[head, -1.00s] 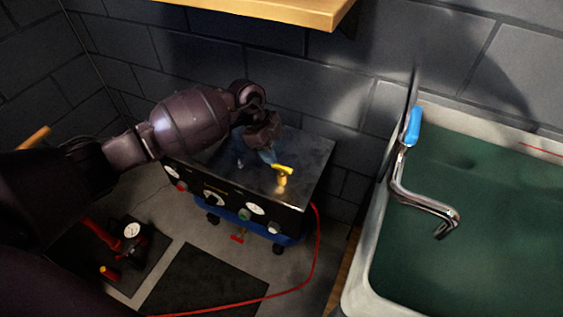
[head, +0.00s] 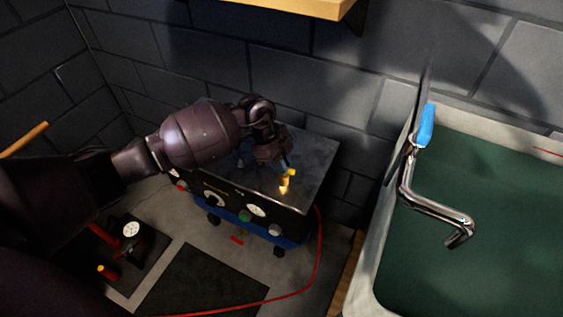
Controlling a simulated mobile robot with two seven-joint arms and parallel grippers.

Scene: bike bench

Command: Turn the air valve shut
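The air valve (head: 285,186) is a small brass fitting with a yellow handle (head: 290,174), standing on the dark top of the compressor (head: 311,160) near its front edge. My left gripper (head: 287,164) reaches down from the left, with its fingertips right at the yellow handle. I cannot tell whether the fingers grip the handle or only touch it. The handle looks short from here, pointing roughly away from me. My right gripper is not in view.
The compressor front carries gauges and knobs, and a red hose (head: 319,250) runs from its right side over the floor. A sink (head: 365,270) of green water with a blue-handled tap (head: 426,125) stands at the right. A wooden shelf (head: 290,8) hangs above.

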